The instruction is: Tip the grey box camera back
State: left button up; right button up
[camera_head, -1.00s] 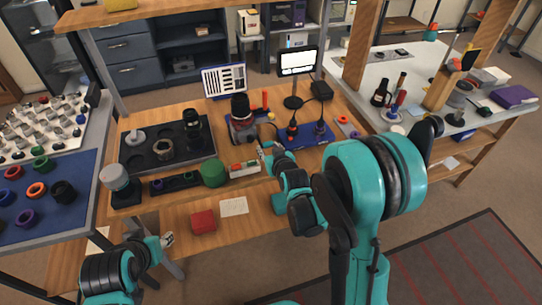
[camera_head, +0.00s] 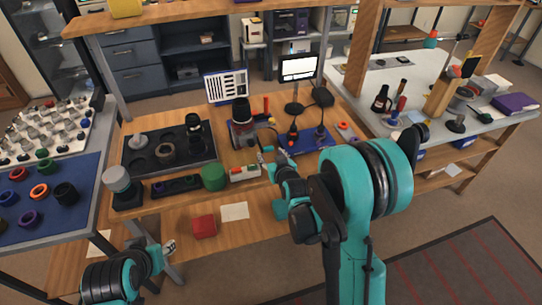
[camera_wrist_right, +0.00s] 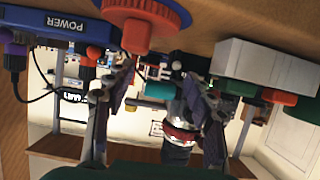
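The grey box camera (camera_head: 242,132) stands on the wooden bench, with a black lens pointing up from its top. In the right wrist view, which is upside down, the grey box camera (camera_wrist_right: 190,101) appears beyond the fingers, close to the right-hand finger, its red-ringed lens pointing down in the picture. My right gripper (camera_head: 264,157) is just in front and to the right of the camera; in the wrist view its fingers (camera_wrist_right: 158,78) are spread apart with nothing clearly held. Contact with the camera cannot be told. My left gripper (camera_head: 168,247) is low at the left, far from the camera.
A blue power unit (camera_head: 300,141) lies right of the camera. A green cylinder (camera_head: 214,178) and a white block with red and green parts (camera_head: 244,172) stand in front. A dark tray (camera_head: 140,158) is at left. A small screen (camera_head: 298,68) stands behind.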

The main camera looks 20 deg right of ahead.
jog(key=shift+a+r, duration=0.1)
jog(key=shift+s+r, duration=0.1)
jog(key=shift+s, duration=0.2)
jog(key=v, duration=1.1)
jog(key=shift+s, duration=0.15)
jog(key=shift+r, duration=0.1)
jog(key=s+r+g, duration=0.2)
jog(key=s+g, duration=0.4)
jog(key=s, duration=1.2)
jog(key=shift+a+r+g, duration=0.3)
